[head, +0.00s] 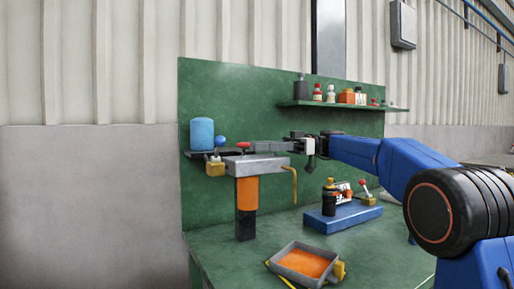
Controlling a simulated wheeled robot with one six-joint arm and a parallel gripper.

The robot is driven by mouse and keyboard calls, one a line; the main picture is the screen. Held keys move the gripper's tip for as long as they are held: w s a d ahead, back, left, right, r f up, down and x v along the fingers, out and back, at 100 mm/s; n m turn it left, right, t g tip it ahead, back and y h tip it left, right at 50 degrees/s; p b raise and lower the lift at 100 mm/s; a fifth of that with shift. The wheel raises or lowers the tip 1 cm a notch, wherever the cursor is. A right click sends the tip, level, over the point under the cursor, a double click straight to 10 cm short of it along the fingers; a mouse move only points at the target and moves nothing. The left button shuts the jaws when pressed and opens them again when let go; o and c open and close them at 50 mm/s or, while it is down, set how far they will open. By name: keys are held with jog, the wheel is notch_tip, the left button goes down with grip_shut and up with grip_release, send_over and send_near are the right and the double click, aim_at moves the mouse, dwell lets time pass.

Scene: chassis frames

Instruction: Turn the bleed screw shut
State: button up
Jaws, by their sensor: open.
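A grey block (256,163) sits on top of an orange cylinder (247,194) with a dark lower end, standing over the green bench. A small red cap (243,145) is on top of the block and looks like the bleed screw, though it is too small to be sure. A bent yellow tube (294,183) hangs from the block's right end. My gripper (258,146) reaches in from the right, just above the block, with its tips close to the right of the red cap. It is open with nothing seen between its jaws; contact cannot be told.
A brass valve (215,168) with a blue ball lever is left of the block, near a blue canister (202,134). A tray of orange fluid (304,263) lies in front. A shelf (340,105) holds small containers above.

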aim_at(267, 155)
grip_shut()
